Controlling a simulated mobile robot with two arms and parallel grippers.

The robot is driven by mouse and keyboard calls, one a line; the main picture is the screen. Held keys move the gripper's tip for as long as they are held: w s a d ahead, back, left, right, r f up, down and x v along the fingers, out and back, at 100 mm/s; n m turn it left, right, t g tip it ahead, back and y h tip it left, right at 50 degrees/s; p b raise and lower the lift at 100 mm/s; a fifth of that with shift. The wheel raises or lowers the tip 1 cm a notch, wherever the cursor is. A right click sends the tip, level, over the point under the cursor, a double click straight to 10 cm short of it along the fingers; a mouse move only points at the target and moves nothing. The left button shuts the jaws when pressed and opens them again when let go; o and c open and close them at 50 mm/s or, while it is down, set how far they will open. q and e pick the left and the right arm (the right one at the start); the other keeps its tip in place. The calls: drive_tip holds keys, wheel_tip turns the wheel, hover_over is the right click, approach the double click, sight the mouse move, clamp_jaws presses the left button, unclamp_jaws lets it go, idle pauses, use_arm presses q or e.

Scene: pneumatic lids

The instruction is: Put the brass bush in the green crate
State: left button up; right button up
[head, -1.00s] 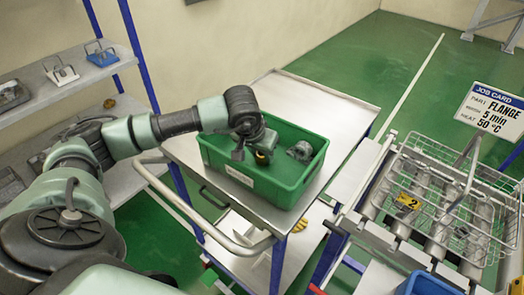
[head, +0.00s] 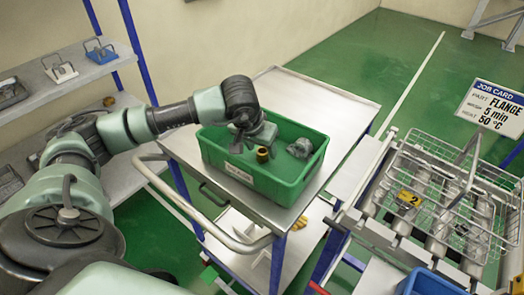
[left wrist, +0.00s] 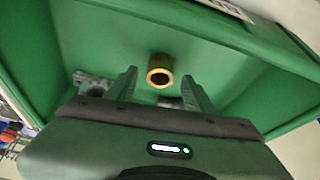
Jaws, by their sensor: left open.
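The brass bush (head: 262,154) is inside the green crate (head: 283,193), near the crate's middle, and looks upright. In the left wrist view the bush (left wrist: 160,71) shows its round open end, with green crate surface behind it. My left gripper (head: 240,146) is over the left part of the crate, open, with clear gaps between its fingers and the bush. Its two fingers also show in the left wrist view (left wrist: 160,84), one on each side of the bush in the picture. My right gripper is not in view.
A grey metal part (head: 300,148) lies in the crate, right of the bush. The crate stands on a steel trolley (head: 322,100) with a push handle. A wire basket (head: 445,190) is at the right. Shelves (head: 50,66) with several parts stand at the left.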

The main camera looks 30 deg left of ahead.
use_arm(q)
drive_tip(key=b+v, duration=0.2)
drive_tip(key=v, duration=0.8)
drive_tip(key=shift+r, duration=0.15)
drive_tip(key=shift+d, duration=0.1)
